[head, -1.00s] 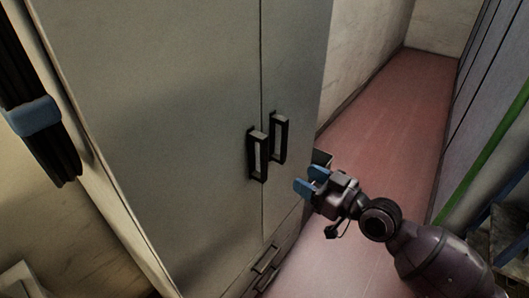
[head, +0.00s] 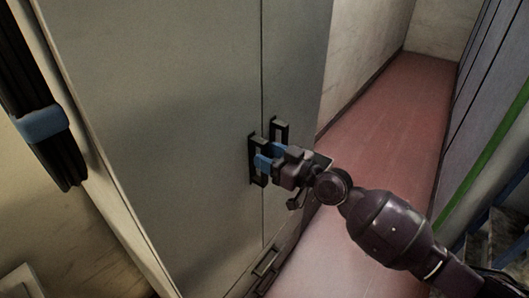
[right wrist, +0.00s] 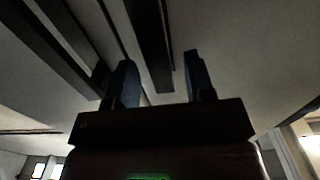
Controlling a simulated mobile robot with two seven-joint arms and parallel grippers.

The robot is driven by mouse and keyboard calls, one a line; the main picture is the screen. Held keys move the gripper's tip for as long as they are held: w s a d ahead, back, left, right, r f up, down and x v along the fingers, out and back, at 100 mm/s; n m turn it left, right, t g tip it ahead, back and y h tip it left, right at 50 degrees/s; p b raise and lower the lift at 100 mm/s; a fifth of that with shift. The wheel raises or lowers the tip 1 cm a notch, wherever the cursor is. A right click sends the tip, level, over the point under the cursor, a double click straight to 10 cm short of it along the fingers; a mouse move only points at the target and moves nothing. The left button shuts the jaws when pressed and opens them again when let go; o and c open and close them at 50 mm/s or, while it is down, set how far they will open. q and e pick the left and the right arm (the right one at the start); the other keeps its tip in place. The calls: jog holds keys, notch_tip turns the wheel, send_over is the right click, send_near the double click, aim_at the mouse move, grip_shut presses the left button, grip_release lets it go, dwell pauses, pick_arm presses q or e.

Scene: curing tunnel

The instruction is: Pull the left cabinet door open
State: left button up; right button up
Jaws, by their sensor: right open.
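The left cabinet door (head: 170,120) is a wide grey panel, shut flush beside the narrower right door (head: 297,80). Its black upright bar handle (head: 252,165) sits close to the seam, beside the right door's similar handle (head: 284,126). My right gripper (head: 269,155) is open, with its blue fingertips at the left door's handle. In the right wrist view, a dark handle bar (right wrist: 150,40) runs in the gap between the two fingers (right wrist: 161,78); I cannot tell whether they touch it. My left gripper is not in view.
Drawers with black handles (head: 265,262) are below the doors. A reddish floor aisle (head: 375,130) runs clear to the right of the cabinet. A black bundle with a blue band (head: 42,124) hangs at the left. A green rail (head: 485,150) stands at the right.

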jog(key=shift+x, duration=0.8)
jog(key=shift+c, duration=0.2)
grip_shut()
